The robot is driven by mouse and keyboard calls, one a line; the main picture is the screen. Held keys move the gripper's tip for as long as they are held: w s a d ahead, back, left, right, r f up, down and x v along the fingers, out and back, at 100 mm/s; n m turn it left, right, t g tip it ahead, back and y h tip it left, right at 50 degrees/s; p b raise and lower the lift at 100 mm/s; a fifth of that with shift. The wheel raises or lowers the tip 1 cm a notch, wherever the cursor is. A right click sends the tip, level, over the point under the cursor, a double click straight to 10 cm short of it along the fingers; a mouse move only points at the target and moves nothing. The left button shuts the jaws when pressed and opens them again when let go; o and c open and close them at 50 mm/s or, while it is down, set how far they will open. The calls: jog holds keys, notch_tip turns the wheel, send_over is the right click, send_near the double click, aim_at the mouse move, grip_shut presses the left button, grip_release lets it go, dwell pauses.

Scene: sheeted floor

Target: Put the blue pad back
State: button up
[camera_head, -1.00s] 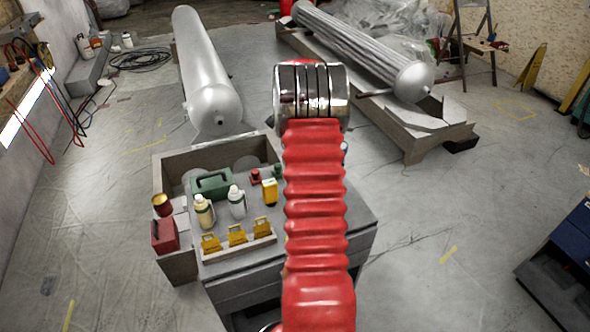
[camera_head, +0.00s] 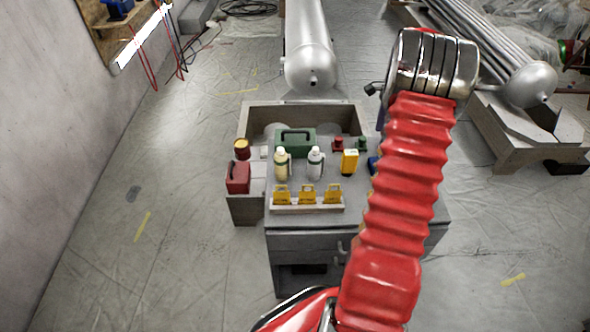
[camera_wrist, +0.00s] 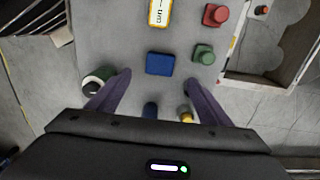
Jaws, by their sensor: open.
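The blue pad (camera_wrist: 160,63) lies flat on the grey bench top in the wrist view, ahead of my fingertips and roughly centred between them. In the head view a blue edge (camera_head: 373,165) shows beside my red arm, which hides the rest. My gripper (camera_wrist: 157,80) is open and empty, its two purple fingers spread apart over the bench. A second blue thing (camera_wrist: 150,111) shows nearer the wrist, partly hidden by my gripper body. How high the fingers are above the pad I cannot tell.
Near the pad stand a yellow meter (camera_wrist: 160,12), a green knob (camera_wrist: 203,53) and a red knob (camera_wrist: 215,15). A dark-and-white round object (camera_wrist: 97,80) is by the left finger. Bottles (camera_head: 315,163), a green case (camera_head: 295,141) and yellow tags (camera_head: 307,195) crowd the bench's left.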

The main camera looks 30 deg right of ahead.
jog(key=w+a+r+n+t+h, duration=0.1)
jog(key=a+r+n, duration=0.4)
jog(key=a+r, duration=0.6)
jog(key=w+a+r+n+t, duration=0.1)
jog(key=a+r+n, duration=0.5)
jog(key=a, duration=0.9)
jog(key=s+a+r+n+t, duration=0.1)
jog(key=s+a+n, duration=0.5)
jog(key=a, duration=0.5)
jog(key=s+a+r+n+t+y, duration=0.1)
jog(key=s+a+n+t, duration=0.1)
jog(key=s+a+n, duration=0.5)
jog(key=s+a, duration=0.3)
jog(key=a, duration=0.2)
jog(key=shift+r+t, duration=0.15)
jog(key=shift+t, duration=0.15)
jog(key=shift+s, duration=0.2)
